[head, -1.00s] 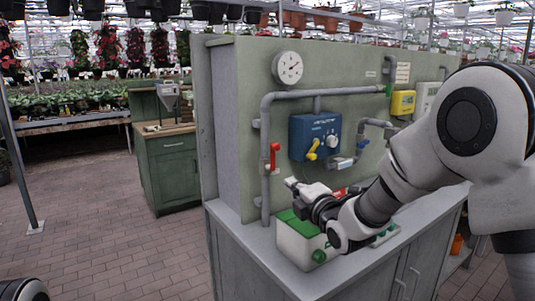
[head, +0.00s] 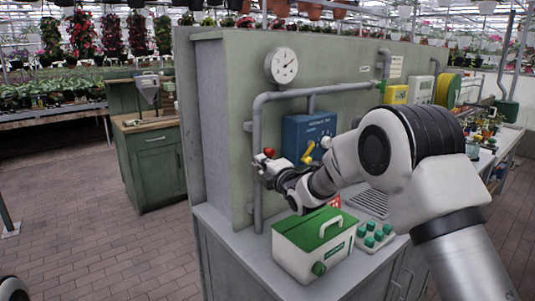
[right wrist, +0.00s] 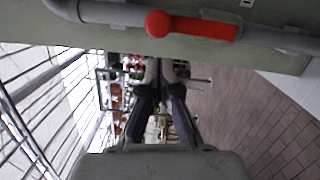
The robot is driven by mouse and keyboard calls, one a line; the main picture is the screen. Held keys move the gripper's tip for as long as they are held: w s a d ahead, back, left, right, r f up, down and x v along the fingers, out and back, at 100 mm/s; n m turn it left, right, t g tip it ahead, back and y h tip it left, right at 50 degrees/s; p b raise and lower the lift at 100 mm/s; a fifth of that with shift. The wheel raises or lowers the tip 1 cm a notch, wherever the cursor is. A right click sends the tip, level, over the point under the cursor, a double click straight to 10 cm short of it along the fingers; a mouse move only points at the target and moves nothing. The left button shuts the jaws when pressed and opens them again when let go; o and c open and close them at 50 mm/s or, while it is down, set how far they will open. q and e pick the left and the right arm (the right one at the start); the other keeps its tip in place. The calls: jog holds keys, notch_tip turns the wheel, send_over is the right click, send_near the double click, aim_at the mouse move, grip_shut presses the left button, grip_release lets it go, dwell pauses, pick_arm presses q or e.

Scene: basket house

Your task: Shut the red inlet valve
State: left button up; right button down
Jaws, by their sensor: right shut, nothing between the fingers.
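The red inlet valve handle (right wrist: 195,27) lies roughly along the grey pipe (right wrist: 110,12) in the right wrist view. Its rounded red end (right wrist: 158,24) points left in that picture. In the head view only a red bit of the handle (head: 269,152) shows above my right gripper (head: 262,166); the rest is hidden behind the gripper. In the right wrist view my right gripper (right wrist: 160,72) is shut and empty, its fingertips apart from the handle in the picture. I cannot tell whether they touch it. My left gripper is not in view.
A white box with a green lid (head: 312,246) stands on the bench below my right gripper. A blue control box (head: 305,135) with a yellow lever is mounted right of the pipe. A round gauge (head: 281,66) is above. Open floor (head: 100,240) lies to the left.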

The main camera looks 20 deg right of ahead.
jog(key=shift+w+d+r, duration=0.1)
jog(key=shift+w+d, duration=0.25)
jog(key=shift+d, duration=0.4)
jog(key=shift+d, duration=0.15)
